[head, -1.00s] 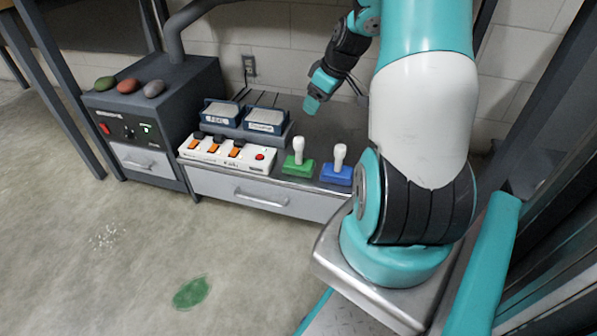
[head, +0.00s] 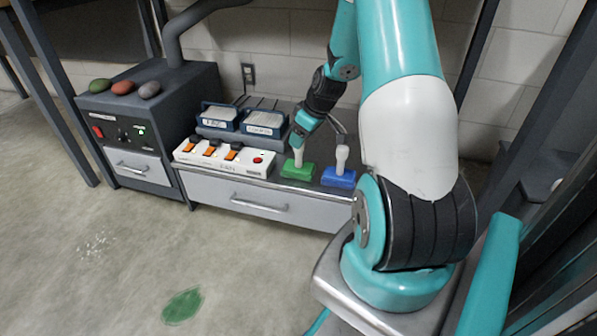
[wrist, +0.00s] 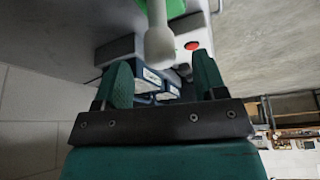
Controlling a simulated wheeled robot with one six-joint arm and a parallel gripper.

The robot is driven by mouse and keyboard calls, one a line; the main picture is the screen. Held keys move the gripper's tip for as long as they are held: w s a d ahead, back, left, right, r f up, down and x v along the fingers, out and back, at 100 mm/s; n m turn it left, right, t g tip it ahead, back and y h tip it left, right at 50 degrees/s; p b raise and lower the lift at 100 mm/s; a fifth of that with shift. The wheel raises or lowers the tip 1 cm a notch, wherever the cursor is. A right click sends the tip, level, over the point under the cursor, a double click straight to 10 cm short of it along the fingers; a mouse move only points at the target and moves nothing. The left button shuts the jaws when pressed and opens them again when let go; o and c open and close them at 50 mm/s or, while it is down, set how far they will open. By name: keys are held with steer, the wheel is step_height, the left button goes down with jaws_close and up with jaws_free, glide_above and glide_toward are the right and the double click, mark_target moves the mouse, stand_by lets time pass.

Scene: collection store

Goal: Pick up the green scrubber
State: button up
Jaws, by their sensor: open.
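The green scrubber (head: 297,172) has a green block base and an upright white handle. It stands on the low cabinet top, left of the blue scrubber (head: 338,178). My gripper (head: 297,140) is open at the top of the green scrubber's handle. In the wrist view the white knob (wrist: 160,45) of the handle shows between and just ahead of my open fingertips (wrist: 162,64), and part of the green base (wrist: 180,5) shows at the top edge. I cannot tell whether a finger touches the handle.
A white switch strip (head: 225,158) with orange switches and a red button lies left of the green scrubber. Two blue-framed trays (head: 262,124) stand behind it. A dark box (head: 170,100) with several stones on top stands at the left.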

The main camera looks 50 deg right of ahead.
steer(key=b+x, duration=0.1)
steer(key=x, duration=0.3)
steer(key=shift+s, duration=0.1)
steer(key=shift+r, duration=0.15)
jaws_close()
step_height(320, 180, up, 10)
steer(key=p, duration=0.5)
steer(key=shift+p, duration=0.3)
